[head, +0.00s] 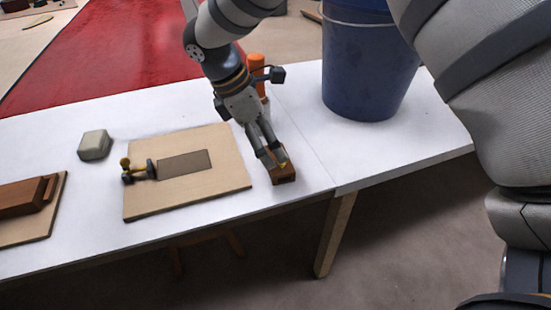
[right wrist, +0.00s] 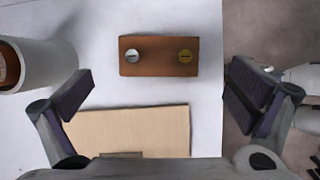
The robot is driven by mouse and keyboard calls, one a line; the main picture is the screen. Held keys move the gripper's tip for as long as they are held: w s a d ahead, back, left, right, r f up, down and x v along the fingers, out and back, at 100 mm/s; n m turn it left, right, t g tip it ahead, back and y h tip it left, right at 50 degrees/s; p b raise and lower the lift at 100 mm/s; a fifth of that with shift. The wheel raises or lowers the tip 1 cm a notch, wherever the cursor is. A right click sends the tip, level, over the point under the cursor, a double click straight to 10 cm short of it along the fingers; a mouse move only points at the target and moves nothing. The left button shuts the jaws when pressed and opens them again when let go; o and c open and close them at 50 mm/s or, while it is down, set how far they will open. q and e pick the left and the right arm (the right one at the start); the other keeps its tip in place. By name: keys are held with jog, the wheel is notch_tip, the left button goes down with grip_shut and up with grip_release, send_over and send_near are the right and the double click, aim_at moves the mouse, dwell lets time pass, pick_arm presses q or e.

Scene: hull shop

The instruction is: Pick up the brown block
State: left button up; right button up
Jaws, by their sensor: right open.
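The brown block (head: 285,175) sits on the white table near its front edge, just right of a light wooden board. In the right wrist view the block (right wrist: 158,68) lies crosswise, with a silver round fitting on its left and a gold one on its right. My right gripper (head: 272,160) points down at the block in the head view and partly covers it. In the right wrist view its fingers (right wrist: 162,80) are spread wide, one to each side of the block, with nothing held. My left gripper is not in view.
The light board (head: 190,193) bears a dark rectangle and a small yellow-and-black tool (head: 138,171). A grey-beige lump (head: 94,145) and a brown handled piece (head: 22,197) lie further left. An orange-topped container (head: 256,66) stands behind the gripper; a blue bucket (head: 368,65) stands back right.

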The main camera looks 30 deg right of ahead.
aim_at(275, 159)
jog(key=x, duration=0.6)
jog(key=shift+w+a+f, duration=0.15)
jog(key=c, duration=1.2)
jog(key=shift+o, duration=0.2)
